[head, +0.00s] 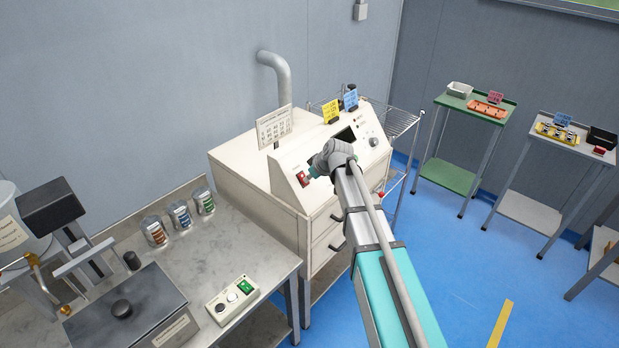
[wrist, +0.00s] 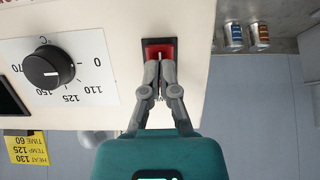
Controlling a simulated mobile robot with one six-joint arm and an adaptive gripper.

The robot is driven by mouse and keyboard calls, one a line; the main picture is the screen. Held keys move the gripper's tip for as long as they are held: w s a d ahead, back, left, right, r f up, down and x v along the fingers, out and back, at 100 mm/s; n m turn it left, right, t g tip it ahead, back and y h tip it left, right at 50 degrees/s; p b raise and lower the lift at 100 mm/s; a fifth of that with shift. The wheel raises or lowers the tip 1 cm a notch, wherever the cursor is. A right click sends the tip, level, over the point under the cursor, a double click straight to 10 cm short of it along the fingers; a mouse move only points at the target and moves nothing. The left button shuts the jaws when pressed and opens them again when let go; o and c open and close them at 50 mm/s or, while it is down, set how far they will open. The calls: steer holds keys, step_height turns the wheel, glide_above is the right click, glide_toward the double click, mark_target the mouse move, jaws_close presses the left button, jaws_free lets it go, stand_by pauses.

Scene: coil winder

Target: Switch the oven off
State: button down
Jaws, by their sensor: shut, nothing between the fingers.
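The oven is a cream cabinet (head: 238,181) with a sloped control panel. A red rocker switch (head: 302,179) in a black frame sits at the panel's left end. The wrist view shows the panel upside down, with the red switch (wrist: 160,46) at top centre. My gripper (wrist: 159,64) is shut and empty, its fingertips at the switch and covering its lower part in that view. I cannot tell whether they touch it or which way the rocker is tipped. In the head view my gripper (head: 312,172) is just right of the switch.
A black temperature dial (wrist: 48,68) is beside the switch. Yellow (head: 331,110) and blue cards stand on the oven top. The bench (head: 186,258) at left holds several tins and a control box (head: 232,299). Blue floor is open at right.

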steer(key=shift+s+r, duration=0.1)
steer(key=shift+r, duration=0.05)
steer(key=p+v, duration=1.2)
steer(key=v, duration=0.1)
steer(key=shift+w+a+r, duration=0.15)
steer(key=shift+w+r, duration=0.15)
steer(key=shift+r, duration=0.25)
steer(key=shift+f, duration=0.1)
stand_by(0.6)
steer(key=s+d+f+m+g+h+b, duration=0.2)
steer(key=s+d+f+m+b, duration=0.3)
steer(key=s, duration=0.6)
steer(key=s+d+f+m+g+h+b, duration=0.2)
steer(key=s+d+f+b, duration=0.4)
steer(key=s, duration=0.5)
step_height(320, 180, down, 4)
steer(key=d+m+h, duration=0.1)
steer(key=d+m, duration=0.1)
steer(key=shift+s+r+m+g, duration=0.2)
steer(key=shift+s+m+g, duration=0.1)
steer(key=shift+m+g, duration=0.1)
steer(key=shift+d, duration=0.1)
